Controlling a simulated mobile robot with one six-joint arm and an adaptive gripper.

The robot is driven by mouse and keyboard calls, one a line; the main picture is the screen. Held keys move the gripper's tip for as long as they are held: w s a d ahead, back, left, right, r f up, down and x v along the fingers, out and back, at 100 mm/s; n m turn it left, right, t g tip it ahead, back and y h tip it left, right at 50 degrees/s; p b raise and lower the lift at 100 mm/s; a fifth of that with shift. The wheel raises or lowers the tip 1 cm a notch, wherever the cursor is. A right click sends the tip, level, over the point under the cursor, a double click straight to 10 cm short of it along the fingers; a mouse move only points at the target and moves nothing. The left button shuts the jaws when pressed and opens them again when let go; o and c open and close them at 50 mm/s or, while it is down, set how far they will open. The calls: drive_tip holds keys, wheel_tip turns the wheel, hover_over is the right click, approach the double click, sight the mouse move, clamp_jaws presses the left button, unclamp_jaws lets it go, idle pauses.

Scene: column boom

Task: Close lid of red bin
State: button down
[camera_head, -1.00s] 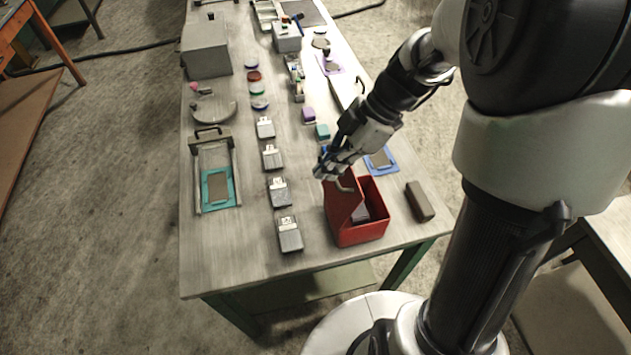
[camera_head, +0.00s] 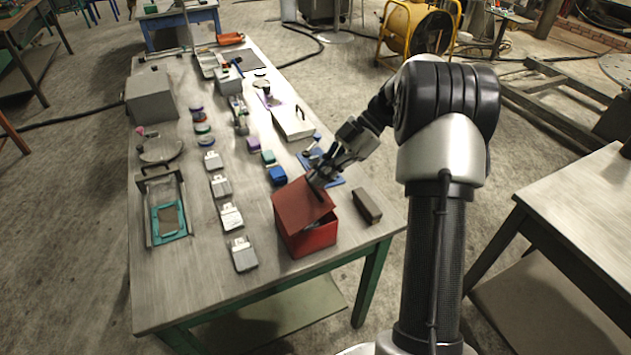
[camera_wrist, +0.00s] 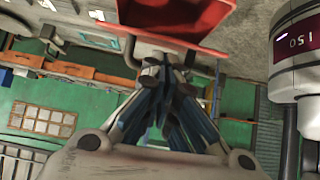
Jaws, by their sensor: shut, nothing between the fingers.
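The red bin (camera_head: 308,243) stands near the front right corner of the workbench. Its red lid (camera_head: 299,204) is tilted over the opening, partly down, with a gap on the right side where the bin's inside shows. My gripper (camera_head: 318,184) is shut and empty at the lid's upper right edge. It looks to touch the lid or be very close; I cannot tell which. In the wrist view, red bin surfaces (camera_wrist: 180,15) fill the top, just beyond the closed fingers (camera_wrist: 165,68).
A dark brown block (camera_head: 367,206) lies right of the bin. A blue box (camera_head: 277,175) and a blue tray (camera_head: 332,179) are behind it. A column of grey packs (camera_head: 243,255) stands to the left. Bare tabletop lies in front of the bin.

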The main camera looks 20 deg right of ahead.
drive_tip(key=shift+w+d+f+b, duration=0.1)
drive_tip(key=shift+d+f+b, duration=0.25)
drive_tip(key=shift+d+f, duration=0.35)
drive_tip(key=shift+d+f+b, duration=0.3)
drive_tip(key=shift+d+f, duration=0.05)
drive_tip(key=shift+f, duration=0.75)
